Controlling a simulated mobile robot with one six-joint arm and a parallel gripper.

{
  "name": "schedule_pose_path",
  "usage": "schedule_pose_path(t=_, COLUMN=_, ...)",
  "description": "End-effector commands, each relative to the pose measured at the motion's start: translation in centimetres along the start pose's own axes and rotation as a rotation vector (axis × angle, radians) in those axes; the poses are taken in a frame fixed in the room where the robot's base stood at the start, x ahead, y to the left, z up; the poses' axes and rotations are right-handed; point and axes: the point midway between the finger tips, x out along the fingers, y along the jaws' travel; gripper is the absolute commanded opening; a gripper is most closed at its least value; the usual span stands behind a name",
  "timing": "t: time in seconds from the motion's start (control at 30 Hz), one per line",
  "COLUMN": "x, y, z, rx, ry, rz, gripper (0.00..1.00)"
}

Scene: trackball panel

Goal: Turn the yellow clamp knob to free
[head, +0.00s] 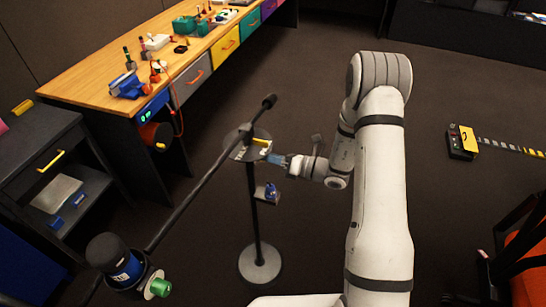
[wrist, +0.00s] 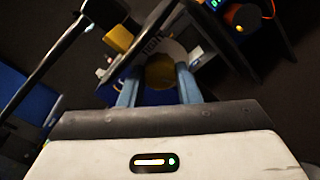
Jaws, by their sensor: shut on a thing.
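My gripper (head: 277,160) is at the near right side of the round head on a dark stand. In the wrist view its two blue fingers (wrist: 157,90) are closed on the sides of a round, dark yellow knob (wrist: 160,72), which looks like the clamp knob. A brighter yellow piece (wrist: 118,38) sits just up and left of the fingers, and a yellow piece (head: 262,142) shows on the stand head in the head view.
A long dark bar (head: 205,185) crosses the stand, with a dark cylinder (head: 113,258) and green knob (head: 158,287) at its near end. A small blue item (head: 271,193) sits on a bracket below. The wooden workbench (head: 160,75) stands behind.

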Motion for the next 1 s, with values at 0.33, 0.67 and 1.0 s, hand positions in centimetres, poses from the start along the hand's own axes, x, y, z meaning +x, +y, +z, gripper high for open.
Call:
schedule_pose_path(t=0.33, x=0.06, y=0.06, z=-0.27, rx=0.003, ry=0.006, rz=0.003, gripper=0.37)
schedule_pose_path(t=0.67, x=-0.01, y=0.02, z=-0.05, rx=0.000, ry=0.001, rz=0.001, gripper=0.52)
schedule_pose_path(t=1.0, x=-0.43, y=-0.03, z=0.15, rx=-0.002, ry=-0.002, rz=0.001, gripper=0.52)
